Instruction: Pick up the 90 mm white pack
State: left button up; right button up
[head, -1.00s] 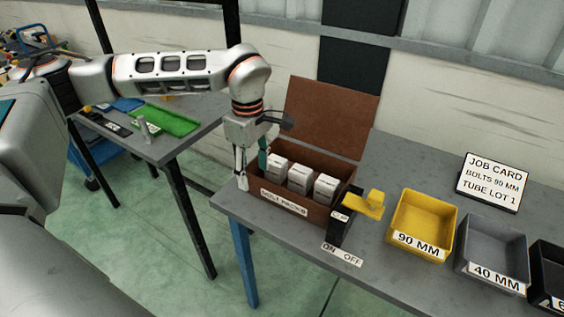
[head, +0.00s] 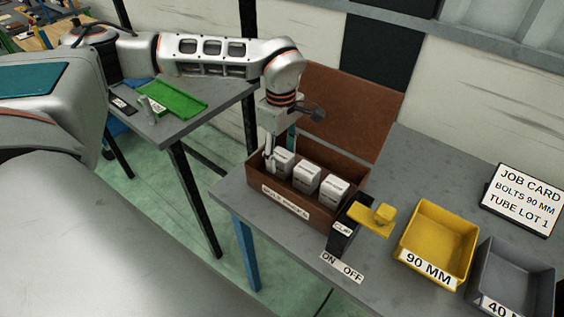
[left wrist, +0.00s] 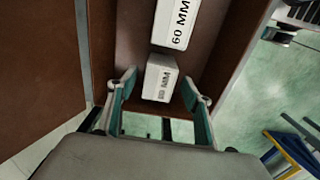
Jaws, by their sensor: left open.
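A brown open box (head: 322,212) labelled for bolt packs holds three white packs in a row. The leftmost white pack (head: 283,163) also shows in the left wrist view (left wrist: 159,82), its label blurred but seeming to read 90 MM. The middle pack (head: 306,177) is beside it; in the left wrist view the neighbouring pack (left wrist: 176,22) reads 60 MM. The right pack's (head: 333,191) label is unreadable. My left gripper (head: 280,153) is open at the box's left end, pointing down, its fingers on either side of the leftmost pack. My right gripper is out of view.
The box's raised lid (head: 350,115) stands behind the packs. A yellow 90 MM bin (head: 440,240) and grey bin (head: 510,275) are farther right. A job card (head: 522,198) stands behind them.

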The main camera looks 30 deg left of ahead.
pick_arm(q)
jog(key=shift+f, duration=1.45)
jog(key=shift+w+d, duration=0.1)
grip_shut()
jog(key=shift+r, duration=0.15)
